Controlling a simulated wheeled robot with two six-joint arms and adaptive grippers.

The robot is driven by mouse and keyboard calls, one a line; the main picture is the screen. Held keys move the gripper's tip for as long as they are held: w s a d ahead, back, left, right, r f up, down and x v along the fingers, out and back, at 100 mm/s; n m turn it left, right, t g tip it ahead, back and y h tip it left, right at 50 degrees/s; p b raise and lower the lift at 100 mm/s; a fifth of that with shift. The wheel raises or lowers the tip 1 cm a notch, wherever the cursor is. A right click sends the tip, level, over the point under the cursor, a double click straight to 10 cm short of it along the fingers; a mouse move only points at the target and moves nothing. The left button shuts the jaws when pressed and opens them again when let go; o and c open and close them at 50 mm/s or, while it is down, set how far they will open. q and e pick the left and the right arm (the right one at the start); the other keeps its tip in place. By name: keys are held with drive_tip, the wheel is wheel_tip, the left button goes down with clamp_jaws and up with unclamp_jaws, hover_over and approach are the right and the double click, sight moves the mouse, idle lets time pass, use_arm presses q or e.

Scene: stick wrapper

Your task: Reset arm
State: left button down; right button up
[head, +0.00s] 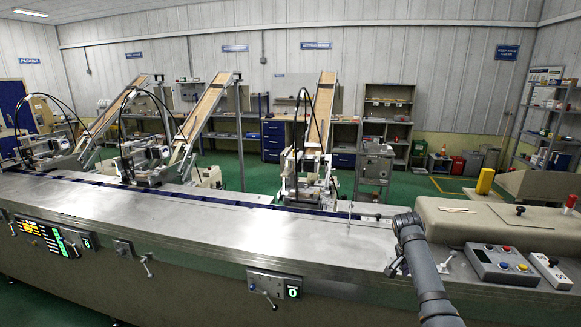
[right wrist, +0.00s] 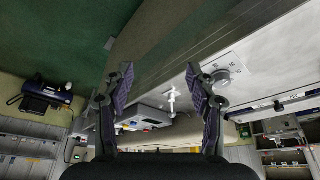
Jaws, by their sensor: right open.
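My right arm comes in from the lower right of the head view, and its gripper (head: 396,266) shows only partly, at the front edge of the long steel machine (head: 200,225). In the right wrist view the two fingers of the right gripper (right wrist: 161,82) are spread wide apart with nothing held between them. The machine's front and a white lever (right wrist: 172,95) show beyond the fingers, apart from them. My left gripper is not in the head view.
A grey control box with buttons (head: 501,264) and a smaller switch box (head: 549,270) sit to the right of my arm. A beige cover (head: 470,220) lies behind it. A lever panel (head: 273,284) is on the machine's front. The steel top left of my arm is clear.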

drive_tip(key=s+a+f+n, duration=0.1)
drive_tip(key=s+f+n, duration=0.15)
drive_tip(key=f, duration=0.85)
drive_tip(key=s+a+f+n, duration=0.1)
drive_tip(key=s+f+n, duration=0.15)
drive_tip(key=f, duration=0.85)
drive_tip(key=s+a+f+n+y, duration=0.2)
drive_tip(key=s+a+f+n, duration=0.1)
drive_tip(key=s+f, duration=1.25)
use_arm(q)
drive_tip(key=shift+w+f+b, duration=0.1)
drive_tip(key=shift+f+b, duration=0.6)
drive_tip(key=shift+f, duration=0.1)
use_arm(e)
drive_tip(key=s+a+f+n, duration=0.1)
drive_tip(key=s+f, duration=0.4)
drive_tip(key=s, duration=0.6)
drive_tip(key=s+a+f+n, duration=0.1)
drive_tip(key=s+f, duration=0.5)
drive_tip(key=s, duration=0.6)
drive_tip(key=s+a+f+n+y, duration=0.1)
drive_tip(key=s+a+f+n, duration=0.1)
drive_tip(key=s+f, duration=0.4)
drive_tip(key=s+n, duration=0.1)
drive_tip(key=s, duration=0.4)
drive_tip(key=shift+s+f+g, duration=0.15)
drive_tip(key=shift+s+g, duration=0.15)
drive_tip(key=shift+s, duration=0.05)
drive_tip(key=shift+c, duration=0.2)
